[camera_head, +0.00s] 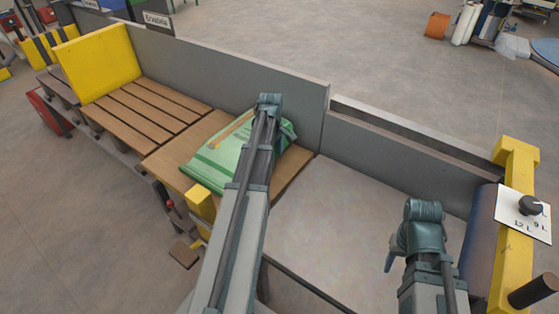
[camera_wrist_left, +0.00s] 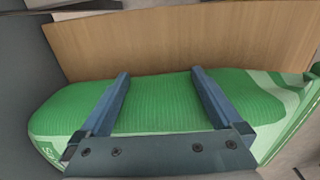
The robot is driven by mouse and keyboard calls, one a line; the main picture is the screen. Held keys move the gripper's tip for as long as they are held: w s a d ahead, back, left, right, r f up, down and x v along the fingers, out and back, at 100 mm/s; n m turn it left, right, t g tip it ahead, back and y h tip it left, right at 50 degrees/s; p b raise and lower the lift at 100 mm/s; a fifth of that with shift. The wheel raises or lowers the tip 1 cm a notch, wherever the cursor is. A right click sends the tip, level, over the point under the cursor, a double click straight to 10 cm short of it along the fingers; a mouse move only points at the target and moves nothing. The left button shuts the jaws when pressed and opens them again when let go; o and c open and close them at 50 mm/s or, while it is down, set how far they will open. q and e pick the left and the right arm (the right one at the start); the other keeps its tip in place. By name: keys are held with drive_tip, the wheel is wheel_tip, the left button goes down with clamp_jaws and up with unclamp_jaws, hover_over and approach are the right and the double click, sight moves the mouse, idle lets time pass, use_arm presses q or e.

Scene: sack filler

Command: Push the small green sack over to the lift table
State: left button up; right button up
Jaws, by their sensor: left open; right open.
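The small green sack (camera_head: 214,160) lies on a plain wooden board (camera_head: 168,160), partly hidden behind my left arm. In the left wrist view the sack (camera_wrist_left: 160,108) spans the picture, with pale printed ends. My left gripper (camera_wrist_left: 160,80) is open, its two fingers spread over the near part of the sack; I cannot tell whether they touch it. A slatted wooden table (camera_head: 135,107) with a yellow upright panel (camera_head: 98,62) adjoins the board at the left. My right gripper (camera_head: 402,250) is apart from the sack, at the lower right.
A grey wall (camera_head: 225,65) runs along the back of the board and slatted table. A yellow frame (camera_head: 516,235) with a dial sign (camera_head: 523,213) and a dark roller stands at the right. A yellow block (camera_head: 201,205) is at the board's front edge. The slats look clear.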

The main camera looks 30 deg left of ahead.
use_arm(q)
drive_tip(key=shift+a, duration=1.95)
drive_tip(key=shift+w+a, duration=0.1)
drive_tip(key=shift+a, duration=1.45)
drive_tip(key=shift+d, duration=0.1)
drive_tip(key=shift+d, duration=1.5)
wheel_tip(320, 180, up, 14)
drive_tip(key=p, duration=1.3)
drive_tip(key=shift+f+p, duration=0.1)
drive_tip(key=shift+p, duration=0.3)
drive_tip(key=shift+f, duration=0.2)
use_arm(e)
wheel_tip(320, 180, up, 14)
drive_tip(key=shift+f, duration=0.25)
